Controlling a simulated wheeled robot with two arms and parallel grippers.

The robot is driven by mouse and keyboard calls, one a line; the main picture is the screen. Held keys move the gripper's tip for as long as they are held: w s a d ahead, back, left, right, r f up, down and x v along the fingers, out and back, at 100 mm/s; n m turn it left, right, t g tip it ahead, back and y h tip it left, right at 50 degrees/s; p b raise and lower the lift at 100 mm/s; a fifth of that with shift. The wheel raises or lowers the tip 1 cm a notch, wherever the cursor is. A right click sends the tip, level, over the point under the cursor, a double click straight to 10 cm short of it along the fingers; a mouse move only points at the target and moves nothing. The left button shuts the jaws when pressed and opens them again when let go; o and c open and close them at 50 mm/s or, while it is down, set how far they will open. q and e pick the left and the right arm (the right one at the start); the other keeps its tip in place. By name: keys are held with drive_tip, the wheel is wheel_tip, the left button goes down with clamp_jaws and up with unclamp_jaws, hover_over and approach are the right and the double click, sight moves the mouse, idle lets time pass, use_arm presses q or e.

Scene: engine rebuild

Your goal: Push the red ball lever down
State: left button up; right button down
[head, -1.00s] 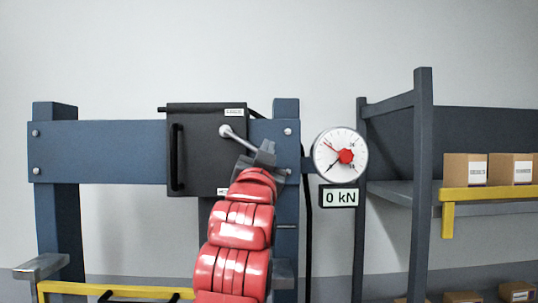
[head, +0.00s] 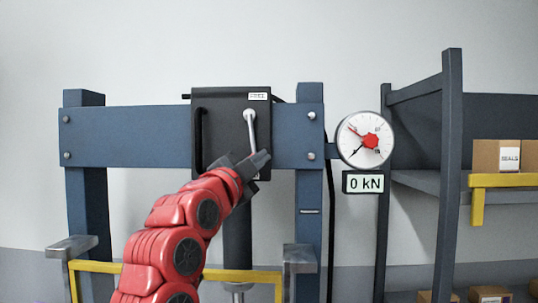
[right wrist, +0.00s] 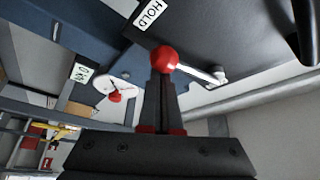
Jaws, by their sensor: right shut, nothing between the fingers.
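The lever's silver rod (head: 251,130) hangs nearly straight down from its pivot on the dark control box (head: 226,125) in the head view. Its red ball (right wrist: 165,60) is hidden there behind my right gripper (head: 260,160), but shows in the right wrist view. In that view my right gripper (right wrist: 162,80) is shut and empty, its fingertips right at the ball; whether they touch is hard to tell. A HOLD label (right wrist: 151,14) is on the box near the ball. My left gripper is not in view.
The box is mounted on a blue press frame (head: 120,137). A round gauge (head: 363,140) and a display reading 0 kN (head: 366,183) are to its right. A shelf rack (head: 452,150) with cartons stands further right. Yellow bars cross low in front.

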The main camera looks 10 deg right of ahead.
drive_tip(key=shift+w+a+f, duration=0.1)
drive_tip(key=shift+a, duration=0.45)
idle(0.4)
drive_tip(key=s+a+b, duration=0.3)
drive_tip(key=s+b, duration=0.2)
drive_tip(key=s, duration=0.4)
drive_tip(key=shift+a, duration=0.2)
drive_tip(key=shift+w+f, duration=0.15)
